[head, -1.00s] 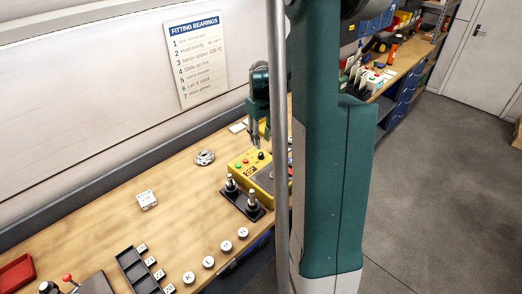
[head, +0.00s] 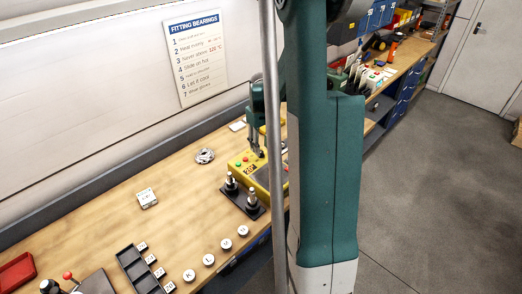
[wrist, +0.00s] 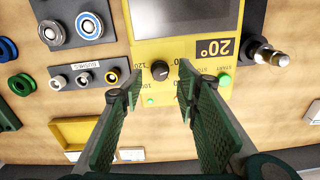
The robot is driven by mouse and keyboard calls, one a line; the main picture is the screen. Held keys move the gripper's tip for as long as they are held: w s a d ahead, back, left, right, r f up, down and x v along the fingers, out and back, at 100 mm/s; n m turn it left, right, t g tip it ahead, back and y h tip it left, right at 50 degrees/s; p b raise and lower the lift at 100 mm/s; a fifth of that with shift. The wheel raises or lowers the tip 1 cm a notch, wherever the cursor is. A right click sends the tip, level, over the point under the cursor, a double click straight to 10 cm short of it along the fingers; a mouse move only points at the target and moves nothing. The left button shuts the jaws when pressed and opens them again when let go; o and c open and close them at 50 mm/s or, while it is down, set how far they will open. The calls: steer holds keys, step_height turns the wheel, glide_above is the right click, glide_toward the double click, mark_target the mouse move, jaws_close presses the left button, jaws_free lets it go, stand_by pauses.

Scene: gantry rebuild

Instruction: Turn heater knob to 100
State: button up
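The heater is a yellow box (head: 238,164) on the wooden bench, partly hidden behind my arm in the head view. In the wrist view its yellow panel (wrist: 180,47) carries a black heater knob (wrist: 160,70) with numbers around it, 100 and 120 among them. A green button (wrist: 225,79) sits right of the knob. My gripper (wrist: 160,82) is open and empty, with one finger on each side of the knob in the picture. I cannot tell whether they touch it. In the head view my gripper (head: 257,150) is over the heater.
A dark stand with two posts (head: 243,200) is in front of the heater. A bushing rack (wrist: 90,78) is left of the panel. A wall sign (head: 196,60) hangs behind the bench.

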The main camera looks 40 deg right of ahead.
steer(key=shift+f, duration=1.35)
steer(key=c, duration=0.9)
